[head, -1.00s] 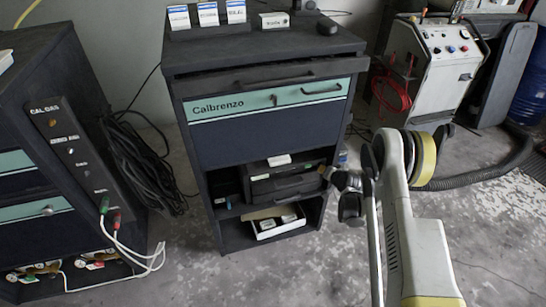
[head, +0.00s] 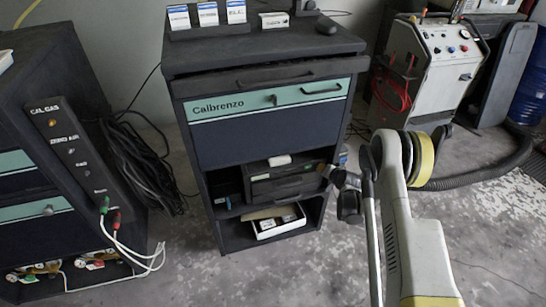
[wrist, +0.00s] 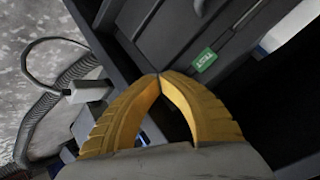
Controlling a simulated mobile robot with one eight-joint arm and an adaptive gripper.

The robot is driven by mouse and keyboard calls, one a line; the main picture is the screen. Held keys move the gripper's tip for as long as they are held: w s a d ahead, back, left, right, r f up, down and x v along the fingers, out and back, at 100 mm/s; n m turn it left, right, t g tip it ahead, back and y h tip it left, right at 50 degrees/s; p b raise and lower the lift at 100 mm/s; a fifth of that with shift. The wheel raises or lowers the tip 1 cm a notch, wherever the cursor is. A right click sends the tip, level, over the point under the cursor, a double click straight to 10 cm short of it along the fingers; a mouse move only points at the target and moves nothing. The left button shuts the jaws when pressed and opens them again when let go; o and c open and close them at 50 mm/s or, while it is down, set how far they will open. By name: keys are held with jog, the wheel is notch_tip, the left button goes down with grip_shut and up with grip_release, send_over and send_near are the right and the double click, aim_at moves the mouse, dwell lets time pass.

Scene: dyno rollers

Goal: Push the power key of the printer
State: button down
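The printer (head: 285,185) is a dark box on the open shelf of the Calbrenzo cabinet, with a small white item on top. My gripper (head: 326,172) is at the right side of the shelf opening, by the printer's right end. In the wrist view, the two yellow fingers of my gripper (wrist: 158,76) meet at their tips with nothing between them. Dark grey surfaces, probably the printer (wrist: 165,35), lie just beyond the tips, with a green label (wrist: 204,60) to their right. I cannot make out the power key or tell whether the tips touch anything.
The Calbrenzo cabinet (head: 265,125) surrounds the printer with side walls and a shelf. A white tray (head: 279,226) sits on the shelf below. A dark cabinet (head: 50,175) stands left, and a white wheeled machine (head: 440,80) stands right. Bare floor lies in front.

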dwell(0.5)
jog(key=shift+s+d, duration=0.15)
jog(key=shift+s, duration=0.3)
